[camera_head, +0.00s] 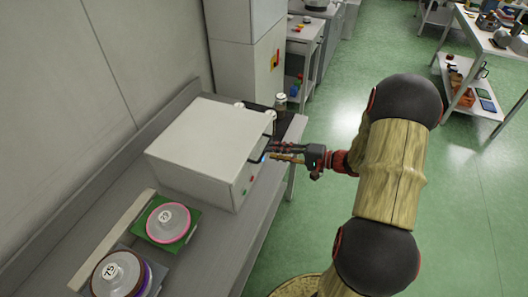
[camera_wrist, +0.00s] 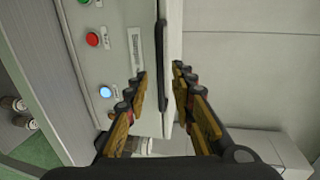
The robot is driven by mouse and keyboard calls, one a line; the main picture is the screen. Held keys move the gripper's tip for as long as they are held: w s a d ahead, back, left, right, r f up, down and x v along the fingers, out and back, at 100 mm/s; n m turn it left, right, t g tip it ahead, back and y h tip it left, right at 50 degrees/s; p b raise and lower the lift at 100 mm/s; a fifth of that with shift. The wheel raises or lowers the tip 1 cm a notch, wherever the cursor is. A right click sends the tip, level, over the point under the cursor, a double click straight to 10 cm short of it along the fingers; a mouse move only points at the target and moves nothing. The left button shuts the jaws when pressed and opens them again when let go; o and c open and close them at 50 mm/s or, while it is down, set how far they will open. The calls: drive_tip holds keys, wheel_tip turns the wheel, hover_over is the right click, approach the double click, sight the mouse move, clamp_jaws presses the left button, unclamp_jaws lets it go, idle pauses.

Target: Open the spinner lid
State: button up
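The spinner (camera_head: 228,190) is a white box on the grey bench, with buttons on its front panel. Its lid (camera_head: 205,132) is the flat white top and looks closed. My gripper (camera_head: 272,152) is at the front edge of the box, fingers pointing at it. In the wrist view my gripper (camera_wrist: 160,76) is open, one finger on each side of the lid's front edge and a dark handle strip (camera_wrist: 162,65). I cannot tell whether the fingers touch it. The front panel (camera_wrist: 112,65) shows a red button (camera_wrist: 93,40), a green button and a lit blue button (camera_wrist: 105,92).
Two round containers, one on a green base (camera_head: 168,222) and one marked 75 (camera_head: 118,272), stand on the bench left of the spinner. A small jar (camera_head: 281,101) stands behind it. A wall closes the left side.

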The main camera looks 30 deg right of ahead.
sight(265, 149)
drive_tip(key=shift+x, duration=2.35)
drive_tip(key=c, duration=0.4)
clamp_jaws()
